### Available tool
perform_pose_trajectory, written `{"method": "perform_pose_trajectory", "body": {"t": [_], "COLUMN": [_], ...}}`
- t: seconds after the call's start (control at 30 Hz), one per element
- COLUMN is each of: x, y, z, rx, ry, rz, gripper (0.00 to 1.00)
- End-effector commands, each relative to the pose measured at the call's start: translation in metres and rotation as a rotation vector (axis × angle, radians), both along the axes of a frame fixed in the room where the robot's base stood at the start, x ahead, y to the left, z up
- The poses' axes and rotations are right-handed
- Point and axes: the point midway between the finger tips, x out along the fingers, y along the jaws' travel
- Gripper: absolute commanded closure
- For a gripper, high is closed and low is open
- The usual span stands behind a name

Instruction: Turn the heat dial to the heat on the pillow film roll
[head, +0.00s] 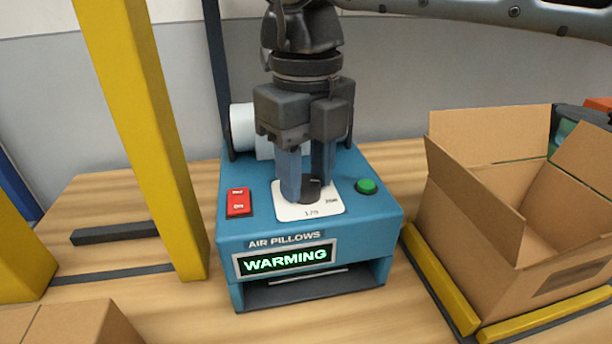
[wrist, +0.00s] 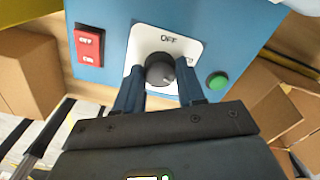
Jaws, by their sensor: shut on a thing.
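The heat dial (wrist: 160,69) is a black knob on a white plate on top of the blue air pillow machine (head: 370,215). My gripper (head: 309,190) points down over the plate, and its two fingers are shut on the dial, one on each side. In the wrist view the plate reads OFF; in the head view 170 and a partly hidden marking show.
A red OFF/ON switch (head: 239,202) is left of the dial, and a green button (head: 366,186) is right of it. An open cardboard box (head: 475,205) stands at the right. A yellow post (head: 146,130) rises at the left.

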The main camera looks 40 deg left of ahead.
Motion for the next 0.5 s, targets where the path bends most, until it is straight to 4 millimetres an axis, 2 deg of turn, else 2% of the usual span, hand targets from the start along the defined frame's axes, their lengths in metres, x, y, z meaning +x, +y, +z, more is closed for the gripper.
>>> {"method": "perform_pose_trajectory", "body": {"t": [0.5], "x": [0.0009], "y": [0.0000], "z": [-0.0015], "rx": [0.000], "ry": [-0.003], "rz": [-0.492], "gripper": [0.92]}}
